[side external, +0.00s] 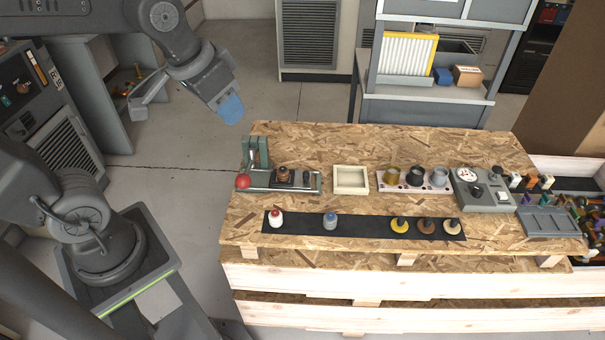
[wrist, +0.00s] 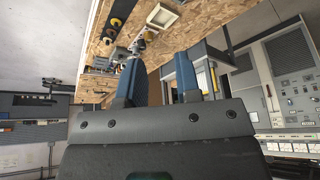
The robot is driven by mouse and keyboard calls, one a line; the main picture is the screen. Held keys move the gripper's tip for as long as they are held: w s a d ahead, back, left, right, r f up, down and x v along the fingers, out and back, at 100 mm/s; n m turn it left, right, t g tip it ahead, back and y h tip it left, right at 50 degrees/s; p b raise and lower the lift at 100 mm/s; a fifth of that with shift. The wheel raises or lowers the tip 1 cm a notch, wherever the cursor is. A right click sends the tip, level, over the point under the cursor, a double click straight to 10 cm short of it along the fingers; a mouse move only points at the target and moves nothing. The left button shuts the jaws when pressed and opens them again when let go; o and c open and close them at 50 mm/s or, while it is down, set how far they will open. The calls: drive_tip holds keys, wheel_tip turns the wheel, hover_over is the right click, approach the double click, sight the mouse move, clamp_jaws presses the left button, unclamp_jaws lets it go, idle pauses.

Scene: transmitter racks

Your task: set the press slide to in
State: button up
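The press stands at the left end of the wooden table, with a green upright (side external: 256,152) and a red ball (side external: 243,181) at its left. A grey base (side external: 314,184) runs to the right from the upright. On it sits a dark slide part (side external: 294,179) with a brown round piece (side external: 283,174) and a small black knob (side external: 306,176). The brown piece is right of the upright, not under it. My gripper (side external: 230,109) hangs above and left of the press, touching nothing. In the wrist view its two blue fingers (wrist: 159,80) are apart and empty.
Right of the press are a cream tray (side external: 351,191), a cup holder (side external: 414,188) and a grey control box (side external: 489,203). A black strip (side external: 363,231) with several knobbed pieces lies in front. A shelf (side external: 430,104) stands behind the table. Air around my gripper is clear.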

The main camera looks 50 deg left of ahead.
drive_tip(key=w+a+f+g, duration=0.2)
drive_tip(key=w+f, duration=0.1)
drive_tip(key=w, duration=0.6)
drive_tip(key=g, duration=0.3)
hover_over(306, 173)
wheel_tip(306, 173, down, 18)
drive_tip(key=f, duration=0.1)
wheel_tip(306, 173, down, 13)
drive_tip(key=shift+f, duration=0.15)
clamp_jaws()
drive_tip(key=shift+a, duration=0.1)
